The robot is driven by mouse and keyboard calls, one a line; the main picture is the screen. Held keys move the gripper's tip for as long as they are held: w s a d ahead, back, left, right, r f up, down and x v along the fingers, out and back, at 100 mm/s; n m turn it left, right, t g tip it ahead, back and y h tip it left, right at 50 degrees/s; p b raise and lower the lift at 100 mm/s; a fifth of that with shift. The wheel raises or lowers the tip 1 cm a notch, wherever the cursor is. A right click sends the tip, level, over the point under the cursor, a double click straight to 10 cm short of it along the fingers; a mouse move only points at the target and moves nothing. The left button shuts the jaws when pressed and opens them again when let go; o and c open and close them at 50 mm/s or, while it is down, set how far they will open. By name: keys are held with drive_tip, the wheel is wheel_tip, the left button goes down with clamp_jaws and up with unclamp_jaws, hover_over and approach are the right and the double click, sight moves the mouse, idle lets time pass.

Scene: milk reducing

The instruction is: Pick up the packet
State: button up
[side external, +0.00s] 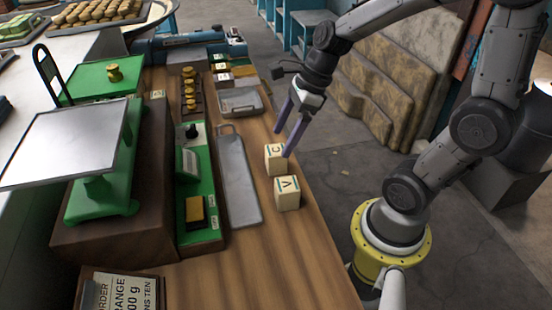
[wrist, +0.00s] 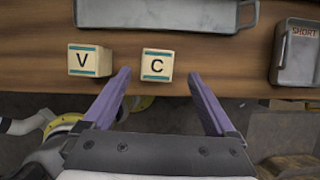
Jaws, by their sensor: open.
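Two small cream cube-shaped packets with teal bands stand near the right edge of the wooden bench. One is marked C (side external: 275,159) and the other, nearer the camera, is marked V (side external: 287,194). My gripper (side external: 283,143) has two purple fingers spread apart and empty, close to the C packet. One fingertip overlaps the C packet in the side view; I cannot tell whether they touch.
A long grey tray (side external: 238,185) lies left of the packets. A shallow metal tray marked SHORT (wrist: 299,60) is farther along the bench. A green scale (side external: 105,190) and a green panel with a dial (side external: 193,132) stand farther left. The bench edge drops to the floor.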

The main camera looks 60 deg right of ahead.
sight(278, 150)
drive_tip(key=shift+x, duration=2.75)
drive_tip(key=shift+s+a, duration=0.1)
drive_tip(key=shift+a, duration=0.1)
clamp_jaws()
